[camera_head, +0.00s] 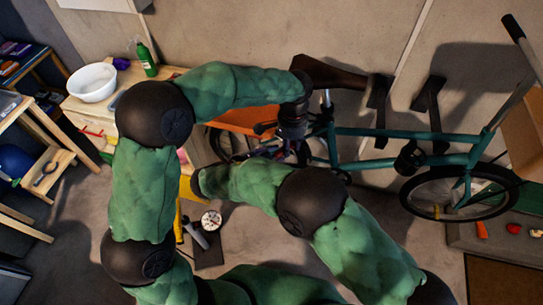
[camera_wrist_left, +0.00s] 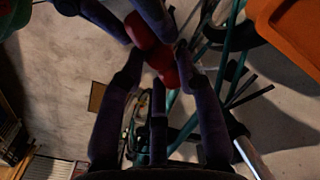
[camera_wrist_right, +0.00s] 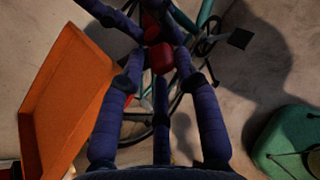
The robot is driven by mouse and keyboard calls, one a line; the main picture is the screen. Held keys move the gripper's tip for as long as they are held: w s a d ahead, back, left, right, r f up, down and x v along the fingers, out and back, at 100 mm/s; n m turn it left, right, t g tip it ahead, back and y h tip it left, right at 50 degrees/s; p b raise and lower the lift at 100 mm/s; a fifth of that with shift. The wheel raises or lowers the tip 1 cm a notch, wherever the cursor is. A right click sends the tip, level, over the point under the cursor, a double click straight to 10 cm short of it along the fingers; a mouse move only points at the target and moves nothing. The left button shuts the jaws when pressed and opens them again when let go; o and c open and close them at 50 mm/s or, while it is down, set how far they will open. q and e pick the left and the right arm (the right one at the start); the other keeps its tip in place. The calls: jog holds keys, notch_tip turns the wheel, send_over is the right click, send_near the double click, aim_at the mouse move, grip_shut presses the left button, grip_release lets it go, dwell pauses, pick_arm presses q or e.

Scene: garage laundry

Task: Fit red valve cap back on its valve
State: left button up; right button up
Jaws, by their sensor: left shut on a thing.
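My left gripper (camera_wrist_left: 155,50) is shut on a red piece (camera_wrist_left: 165,70), which I take to be the valve cap. A second red piece (camera_wrist_left: 141,30) sits right against it, near the fingers of the other gripper. In the right wrist view a red piece (camera_wrist_right: 161,57) lies between the fingertips of my right gripper (camera_wrist_right: 158,62); whether they grip it is unclear. The two grippers meet closely, and the head view shows only dark fingers near the bicycle (camera_head: 375,132). I cannot make out the valve stem, or whether the red pieces are joined or just overlap.
An orange tray (camera_wrist_right: 65,100) is close to the left of my right gripper. A floor pump with a round gauge (camera_head: 211,220) stands below the arms. A wooden bench (camera_head: 92,108) with a white bowl (camera_head: 93,82) is at the left. The wall is behind the bicycle.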

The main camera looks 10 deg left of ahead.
pick_arm(q)
jog(key=o, duration=0.8)
jog(key=shift+w+r, duration=0.1)
jog(key=shift+o, duration=0.2)
notch_tip(320, 180, up, 12)
